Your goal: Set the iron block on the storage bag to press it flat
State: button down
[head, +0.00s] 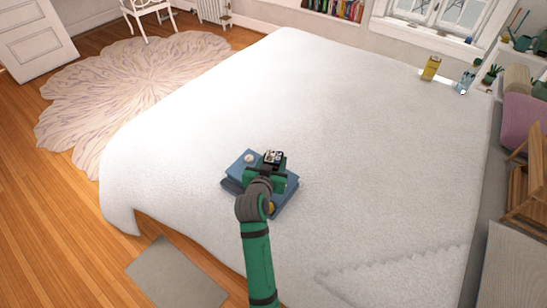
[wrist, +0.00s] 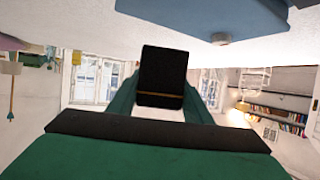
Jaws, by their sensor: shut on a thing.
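The blue storage bag (head: 236,184) lies on the white bed near its front edge, under my gripper. Its blue side (wrist: 205,14) also shows at the top of the wrist view, which looks upside down. My gripper (head: 265,176) is over the middle of the bag and hides part of it. In the wrist view a black block with a thin gold stripe (wrist: 163,75), which I take as the iron block, sits between the green fingers, and the gripper is shut on it. The wrist view shows the block apart from the bag; their exact height gap is unclear.
The white bed (head: 330,120) is mostly bare around the bag. A yellow item (head: 431,68) and a light blue item (head: 465,82) stand at the far right. A grey mat (head: 175,275) lies on the wooden floor in front, and a pale rug (head: 125,90) at left.

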jog(key=shift+f, duration=2.6)
jog(key=shift+f, duration=0.6)
jog(key=c, duration=1)
grip_release()
jog(key=shift+o, duration=0.8)
jog(key=shift+f, duration=0.15)
jog(key=v, duration=1.1)
